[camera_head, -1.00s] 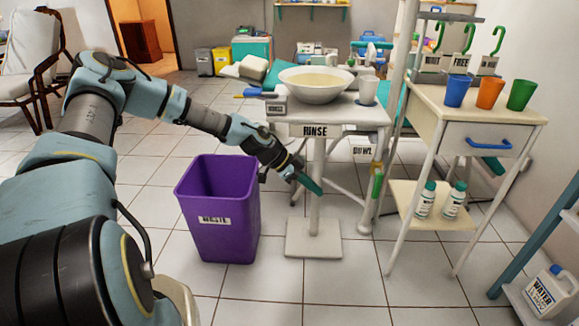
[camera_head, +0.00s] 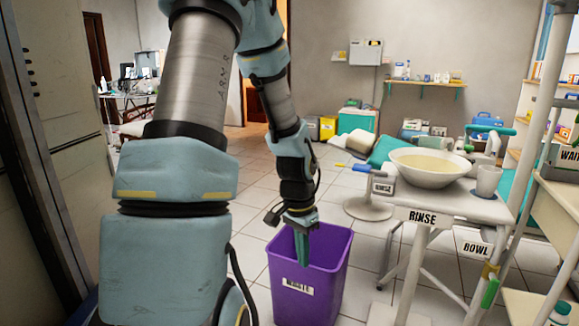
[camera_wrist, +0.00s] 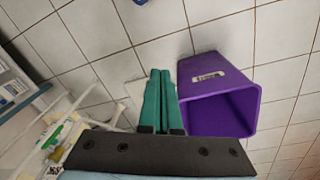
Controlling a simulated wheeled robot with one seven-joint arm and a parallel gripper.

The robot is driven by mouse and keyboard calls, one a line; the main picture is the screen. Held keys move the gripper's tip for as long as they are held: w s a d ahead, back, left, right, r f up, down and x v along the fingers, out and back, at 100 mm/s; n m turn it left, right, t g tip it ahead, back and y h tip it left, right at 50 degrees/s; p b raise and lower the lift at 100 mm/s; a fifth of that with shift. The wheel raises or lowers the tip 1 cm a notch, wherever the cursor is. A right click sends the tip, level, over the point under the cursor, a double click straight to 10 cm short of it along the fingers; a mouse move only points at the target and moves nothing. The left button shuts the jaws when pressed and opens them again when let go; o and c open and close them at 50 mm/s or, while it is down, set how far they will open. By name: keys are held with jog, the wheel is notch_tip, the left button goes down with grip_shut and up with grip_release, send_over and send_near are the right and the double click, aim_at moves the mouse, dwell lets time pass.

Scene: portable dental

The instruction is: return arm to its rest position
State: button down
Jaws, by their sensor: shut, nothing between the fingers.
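My gripper (camera_head: 301,240) hangs at the end of my raised arm, pointing down, with its green fingers in front of the rim of the purple waste bin (camera_head: 320,287) in the head view. In the wrist view the two green fingers (camera_wrist: 160,88) lie side by side, shut, with nothing between them. The purple bin (camera_wrist: 219,102) is just to their right in that view, with its open top facing the camera. My arm fills the left and middle of the head view and hides part of the room behind it.
The rinse table (camera_head: 470,208) with a white bowl (camera_head: 430,170) and a cup (camera_head: 487,182) stands right of the bin. A dark door frame (camera_head: 45,150) is close on the left. Tiled floor (camera_head: 250,190) is open behind the bin.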

jog(key=s+a+r+n+t, duration=0.2)
jog(key=s+a+r+n, duration=0.4)
jog(key=a+r+n, duration=0.35)
notch_tip(320, 180, up, 23)
jog(key=p, duration=2.3)
jog(key=shift+w+a+m+y+p, duration=0.2)
jog(key=shift+w+m+y+p, duration=0.1)
jog(key=shift+m+y+p, duration=0.1)
